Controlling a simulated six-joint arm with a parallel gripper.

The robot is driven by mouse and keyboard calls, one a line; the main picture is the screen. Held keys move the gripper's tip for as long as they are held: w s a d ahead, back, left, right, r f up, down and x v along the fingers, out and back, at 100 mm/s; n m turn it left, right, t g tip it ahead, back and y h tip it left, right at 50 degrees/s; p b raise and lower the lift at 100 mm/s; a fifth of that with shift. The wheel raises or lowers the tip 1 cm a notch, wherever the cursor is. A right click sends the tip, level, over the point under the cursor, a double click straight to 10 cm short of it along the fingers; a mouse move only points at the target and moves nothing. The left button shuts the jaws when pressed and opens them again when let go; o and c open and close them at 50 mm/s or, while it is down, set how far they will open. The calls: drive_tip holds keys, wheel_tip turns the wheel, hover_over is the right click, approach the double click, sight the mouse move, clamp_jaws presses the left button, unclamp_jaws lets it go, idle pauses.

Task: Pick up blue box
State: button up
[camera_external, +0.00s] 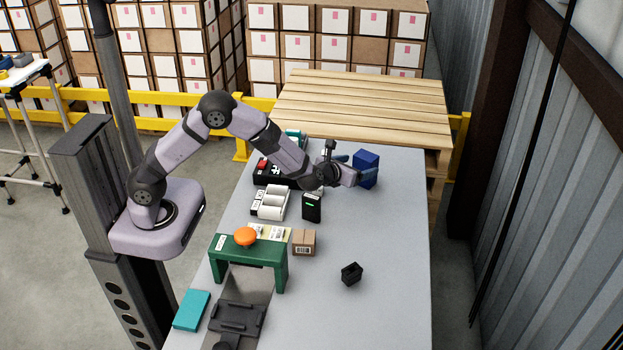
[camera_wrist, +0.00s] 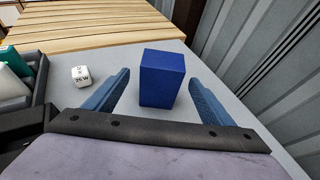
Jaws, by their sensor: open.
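The blue box (camera_external: 367,161) stands near the far right part of the grey table. In the wrist view the blue box (camera_wrist: 162,78) is upright, between and slightly beyond my gripper's two blue fingers. My gripper (camera_external: 352,169) is open and empty, reaching toward the box from the left. The fingers (camera_wrist: 158,92) sit on either side of the box with a gap to each. In the external view the near finger overlaps the box's lower left part.
A small white labelled cube (camera_wrist: 81,74) lies left of the fingers. A black device (camera_external: 312,207), a small carton (camera_external: 304,242), a black cup (camera_external: 351,273) and a green stand (camera_external: 250,250) are nearer. A wooden pallet stack (camera_external: 365,105) stands behind the table.

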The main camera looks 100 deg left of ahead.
drive_tip(key=shift+w+a, duration=0.25)
drive_tip(key=shift+a, duration=0.15)
drive_tip(key=shift+p+x, duration=0.8)
drive_tip(key=shift+x, duration=1.3)
drive_tip(key=shift+w+r, duration=0.1)
drive_tip(key=c, duration=1.3)
drive_tip(key=shift+o, duration=0.2)
drive_tip(key=shift+r, duration=0.15)
wheel_tip(320, 180, up, 10)
drive_tip(key=shift+f, duration=0.1)
